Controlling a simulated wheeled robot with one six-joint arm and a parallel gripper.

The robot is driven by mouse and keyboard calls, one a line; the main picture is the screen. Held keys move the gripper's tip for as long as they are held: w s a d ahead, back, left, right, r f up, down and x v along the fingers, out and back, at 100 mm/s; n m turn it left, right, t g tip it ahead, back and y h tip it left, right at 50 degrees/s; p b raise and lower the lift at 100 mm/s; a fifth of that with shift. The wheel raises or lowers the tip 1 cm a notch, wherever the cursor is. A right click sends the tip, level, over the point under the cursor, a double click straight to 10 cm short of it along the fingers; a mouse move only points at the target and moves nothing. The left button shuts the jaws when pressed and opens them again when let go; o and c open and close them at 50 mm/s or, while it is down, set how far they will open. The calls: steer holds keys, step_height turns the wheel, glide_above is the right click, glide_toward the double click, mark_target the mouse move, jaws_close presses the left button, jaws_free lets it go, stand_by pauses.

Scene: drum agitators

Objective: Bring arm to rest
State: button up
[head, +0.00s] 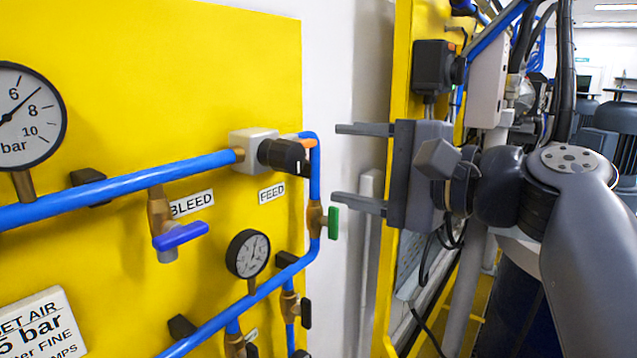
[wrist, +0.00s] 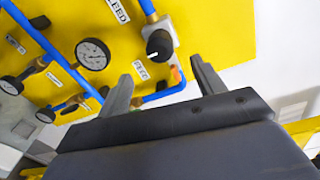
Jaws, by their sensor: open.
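My gripper (head: 362,166) is open and empty in the head view. Its two fingers point left toward the yellow panel (head: 240,50), apart from it. The black feed knob (head: 284,156) on its pale block is left of the fingers, with a visible gap. In the wrist view, my gripper (wrist: 163,78) shows its two fingers spread, with the black knob (wrist: 159,45) seen beyond and between them. My arm reaches in from the right of the head view.
A blue pipe (head: 120,180) carries the blue bleed valve handle (head: 180,235). A green valve handle (head: 333,222) sticks out below the fingers' left. A small gauge (head: 248,253) and a larger gauge (head: 28,115) are on the panel. A yellow frame (head: 400,60) stands behind my gripper.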

mark_target(297, 158)
steer(key=shift+p+x, duration=1.35)
steer(key=shift+x, duration=3.5)
